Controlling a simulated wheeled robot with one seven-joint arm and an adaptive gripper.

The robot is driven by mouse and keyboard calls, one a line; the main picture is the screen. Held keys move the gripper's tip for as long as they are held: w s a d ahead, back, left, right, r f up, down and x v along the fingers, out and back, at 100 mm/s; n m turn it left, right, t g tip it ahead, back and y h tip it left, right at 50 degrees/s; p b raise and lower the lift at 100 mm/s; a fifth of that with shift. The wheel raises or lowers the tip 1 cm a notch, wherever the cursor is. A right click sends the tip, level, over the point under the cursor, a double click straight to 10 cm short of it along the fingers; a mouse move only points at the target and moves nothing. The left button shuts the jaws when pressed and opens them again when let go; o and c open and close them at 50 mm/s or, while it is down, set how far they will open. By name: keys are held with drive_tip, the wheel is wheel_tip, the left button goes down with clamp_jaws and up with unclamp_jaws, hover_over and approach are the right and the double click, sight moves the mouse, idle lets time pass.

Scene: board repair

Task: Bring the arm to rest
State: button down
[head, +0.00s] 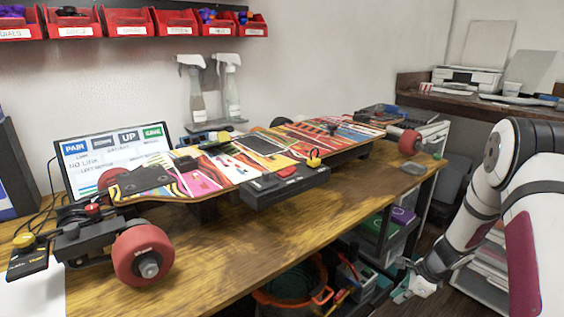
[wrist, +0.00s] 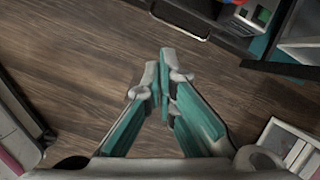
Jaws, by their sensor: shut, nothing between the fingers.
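My gripper (head: 408,290) hangs low at the bottom right of the head view, off the front edge of the workbench (head: 205,262) and below its top. My arm (head: 485,195) comes down to it from the right. In the wrist view my gripper (wrist: 158,75) points at the wooden floor (wrist: 85,65). Its two teal fingers come together at the tips, and nothing is between them.
An electric longboard (head: 215,165) with red wheels lies across the workbench. A screen (head: 115,150) and spray bottles (head: 230,90) stand behind it. Under the bench are bins and an orange-rimmed bucket (head: 290,300). A printer (head: 468,77) stands on the right shelf. Floor below my gripper is clear.

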drive_tip(key=s+a+r+n, duration=0.4)
drive_tip(key=a+r, duration=0.1)
drive_tip(key=r, duration=0.4)
drive_tip(key=s+a+r+n+g+y, duration=0.1)
drive_tip(key=s+a+r+n, duration=0.35)
drive_tip(key=r, duration=0.55)
drive_tip(key=s+a+r+n, duration=0.3)
drive_tip(key=a+r+n, duration=0.15)
drive_tip(key=r, duration=0.45)
drive_tip(key=s+a+r+n+g+h, duration=0.1)
drive_tip(key=s+a+r+n, duration=0.2)
drive_tip(key=s, duration=0.5)
drive_tip(key=s+a+r+n, duration=0.15)
drive_tip(key=s+r, duration=0.25)
drive_tip(key=s, duration=0.4)
drive_tip(key=s+d+n+h, duration=0.3)
drive_tip(key=s+n, duration=0.3)
drive_tip(key=s, duration=0.8)
wheel_tip(320, 180, up, 34)
drive_tip(key=t+p, duration=0.3)
drive_tip(key=p, duration=2.8)
drive_tip(key=shift+d+f, duration=0.15)
drive_tip(key=shift+d, duration=0.05)
